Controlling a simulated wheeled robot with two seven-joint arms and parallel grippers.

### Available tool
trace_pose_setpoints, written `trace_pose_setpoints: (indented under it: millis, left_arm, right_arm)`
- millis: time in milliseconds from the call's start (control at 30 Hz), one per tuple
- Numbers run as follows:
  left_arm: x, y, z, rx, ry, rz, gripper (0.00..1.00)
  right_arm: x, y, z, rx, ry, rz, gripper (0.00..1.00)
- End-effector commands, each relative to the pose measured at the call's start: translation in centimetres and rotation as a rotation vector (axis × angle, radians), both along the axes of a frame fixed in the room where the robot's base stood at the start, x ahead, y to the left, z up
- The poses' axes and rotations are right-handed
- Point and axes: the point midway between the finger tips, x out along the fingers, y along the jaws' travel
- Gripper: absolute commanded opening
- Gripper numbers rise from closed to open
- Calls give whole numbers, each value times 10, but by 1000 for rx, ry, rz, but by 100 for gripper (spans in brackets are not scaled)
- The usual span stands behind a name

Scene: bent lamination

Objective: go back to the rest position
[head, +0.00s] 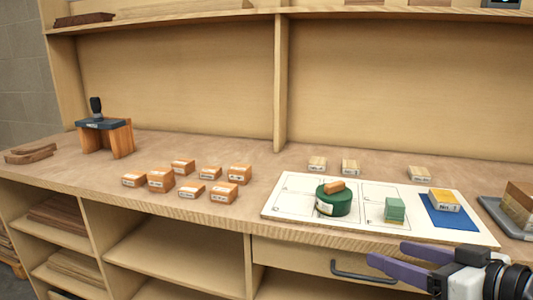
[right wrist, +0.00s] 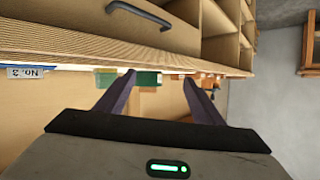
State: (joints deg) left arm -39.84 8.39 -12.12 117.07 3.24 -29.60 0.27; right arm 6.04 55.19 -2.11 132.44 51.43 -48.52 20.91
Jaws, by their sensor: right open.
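My right gripper (head: 405,254) is at the lower right of the head view, in front of the bench edge and over the drawer front. Its two purple fingers are apart with nothing between them. In the right wrist view the same open fingers (right wrist: 160,82) point toward the bench edge, and the gap between them is empty. My left gripper is in neither view.
The workbench (head: 110,184) holds a white sheet (head: 280,207) with a green round container (head: 337,207), a green block (head: 394,213) and a blue patch (head: 447,218) bearing a yellow labelled block (head: 444,201). Several small wooden blocks (head: 224,193) stand left. A drawer handle (head: 362,278) juts out below.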

Motion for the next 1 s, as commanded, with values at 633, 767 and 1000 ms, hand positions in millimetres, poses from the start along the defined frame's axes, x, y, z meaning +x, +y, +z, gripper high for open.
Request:
trace_pose_setpoints:
  millis: [633,767,1000]
  left_arm:
    - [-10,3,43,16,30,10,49]
    - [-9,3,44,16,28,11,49]
    - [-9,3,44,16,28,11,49]
  right_arm:
    - [-184,68,-307,-145,354,-180,62]
    - [-192,72,-312,-154,363,-178,62]
    - [-192,72,-312,-154,363,-178,62]
